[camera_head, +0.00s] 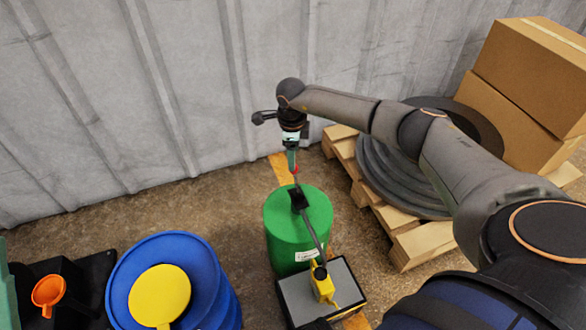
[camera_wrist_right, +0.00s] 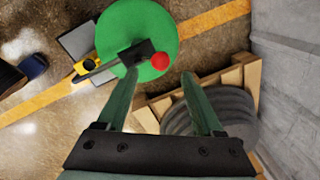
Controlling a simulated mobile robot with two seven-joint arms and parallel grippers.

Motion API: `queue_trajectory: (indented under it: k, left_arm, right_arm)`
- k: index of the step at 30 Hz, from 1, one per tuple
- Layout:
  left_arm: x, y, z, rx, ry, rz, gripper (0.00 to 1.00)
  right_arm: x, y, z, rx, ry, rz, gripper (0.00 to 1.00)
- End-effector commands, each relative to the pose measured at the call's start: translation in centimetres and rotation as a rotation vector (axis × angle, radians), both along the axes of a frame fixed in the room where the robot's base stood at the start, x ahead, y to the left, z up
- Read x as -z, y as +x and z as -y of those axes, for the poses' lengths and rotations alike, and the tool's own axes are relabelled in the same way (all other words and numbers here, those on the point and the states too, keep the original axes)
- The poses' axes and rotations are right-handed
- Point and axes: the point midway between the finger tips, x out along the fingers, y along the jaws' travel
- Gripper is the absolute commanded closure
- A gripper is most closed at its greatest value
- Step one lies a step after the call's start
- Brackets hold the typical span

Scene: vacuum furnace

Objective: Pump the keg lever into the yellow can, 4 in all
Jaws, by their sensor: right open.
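The green keg (camera_head: 285,230) stands upright on the floor by the wall, with a black pump head (camera_head: 299,198) on top. A red ball knob (camera_head: 295,170) marks the lever's end; it also shows in the wrist view (camera_wrist_right: 158,62). A thin grey spout runs from the pump head to above the small yellow can (camera_head: 322,287), which stands on a grey-topped box and shows in the wrist view (camera_wrist_right: 83,68). My right gripper (camera_head: 293,165) points down just above the knob. Its fingers (camera_wrist_right: 158,85) are open, the knob between and beyond the tips. My left gripper is out of view.
A blue drum (camera_head: 205,262) with a yellow disc on top stands left of the keg. An orange funnel (camera_head: 48,290) is at far left. A wooden pallet (camera_head: 415,245) with dark rings and cardboard boxes (camera_head: 515,95) fills the right. The corrugated wall (camera_head: 185,80) is close behind.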

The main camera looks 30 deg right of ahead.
Motion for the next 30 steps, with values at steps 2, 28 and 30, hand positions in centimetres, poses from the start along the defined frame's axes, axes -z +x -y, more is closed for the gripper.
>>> queue_trajectory:
  k: [2, 28, 30]
  left_arm:
    - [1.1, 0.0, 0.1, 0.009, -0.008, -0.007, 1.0]
    - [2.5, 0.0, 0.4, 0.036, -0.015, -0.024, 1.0]
    - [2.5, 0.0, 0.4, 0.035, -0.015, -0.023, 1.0]
  right_arm:
    - [2.1, 0.1, 0.1, 0.002, 0.001, -0.002, 0.31]
    - [5.6, 0.6, 0.4, 0.0, 0.001, 0.001, 0.56]
    - [5.6, 0.6, 0.4, 0.0, 0.001, 0.001, 0.64]
